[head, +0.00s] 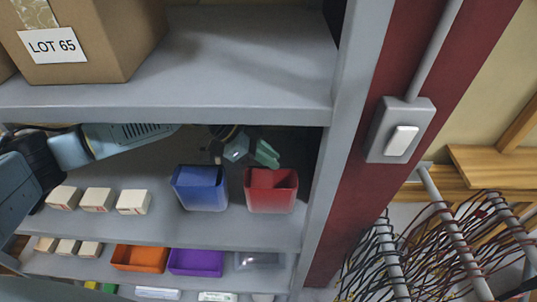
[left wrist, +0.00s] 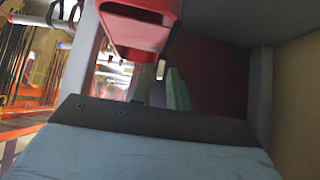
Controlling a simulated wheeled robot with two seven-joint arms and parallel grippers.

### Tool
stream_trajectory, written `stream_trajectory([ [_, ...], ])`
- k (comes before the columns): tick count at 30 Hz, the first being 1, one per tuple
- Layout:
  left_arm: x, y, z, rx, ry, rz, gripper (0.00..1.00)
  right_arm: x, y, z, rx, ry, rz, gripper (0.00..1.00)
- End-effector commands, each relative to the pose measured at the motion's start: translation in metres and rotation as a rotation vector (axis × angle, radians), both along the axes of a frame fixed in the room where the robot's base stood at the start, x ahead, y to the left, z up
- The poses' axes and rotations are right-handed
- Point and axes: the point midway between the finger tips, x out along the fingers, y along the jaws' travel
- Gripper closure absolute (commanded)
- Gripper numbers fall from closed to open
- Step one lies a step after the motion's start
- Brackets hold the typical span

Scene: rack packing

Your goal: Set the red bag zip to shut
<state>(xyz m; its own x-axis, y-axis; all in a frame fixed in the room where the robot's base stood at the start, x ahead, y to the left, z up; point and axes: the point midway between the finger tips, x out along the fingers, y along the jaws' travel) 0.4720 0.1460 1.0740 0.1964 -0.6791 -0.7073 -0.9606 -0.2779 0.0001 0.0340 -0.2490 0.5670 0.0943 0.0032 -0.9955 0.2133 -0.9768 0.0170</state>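A red open-topped container (head: 270,196), which may be the red bag, stands on the middle shelf near the right post. In the left wrist view a red body (left wrist: 138,32) hangs over the top of the picture, close to the fingers. I cannot make out a zip for certain; a small pale tab (left wrist: 160,70) shows between the fingertips. My left gripper (head: 264,153) is just behind and above the red container, its green fingers partly hidden. In the left wrist view the fingers (left wrist: 161,88) stand apart with a gap. My right gripper is not in view.
A blue container (head: 200,188) stands left of the red one, and several small white boxes (head: 97,200) farther left. The shelf above (head: 170,112) lies close over my left arm. Orange (head: 140,258) and purple (head: 196,263) trays sit below. A post with a switch (head: 402,140) is at right.

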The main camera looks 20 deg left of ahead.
Motion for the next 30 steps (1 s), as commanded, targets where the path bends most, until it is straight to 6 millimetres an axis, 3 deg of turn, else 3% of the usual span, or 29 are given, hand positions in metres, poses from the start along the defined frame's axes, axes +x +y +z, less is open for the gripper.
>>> stream_trajectory([
  [1, 0.0, 0.0, 0.0, 0.0, 0.0, 0.0, 0.9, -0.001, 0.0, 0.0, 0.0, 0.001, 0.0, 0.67],
  [3, 0.0, 0.0, 0.0, 0.0, 0.0, 0.0, 0.99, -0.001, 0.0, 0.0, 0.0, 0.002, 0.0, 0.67],
  [14, 0.0, -0.002, 0.0, -0.001, 0.0, -0.001, 1.0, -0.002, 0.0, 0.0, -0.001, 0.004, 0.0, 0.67],
  [23, 0.011, -0.039, 0.001, -0.003, -0.001, -0.003, 1.0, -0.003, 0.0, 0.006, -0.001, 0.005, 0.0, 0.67],
  [30, 0.012, -0.043, 0.0, -0.001, 0.0, -0.001, 1.0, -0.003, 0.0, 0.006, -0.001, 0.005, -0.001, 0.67],
])
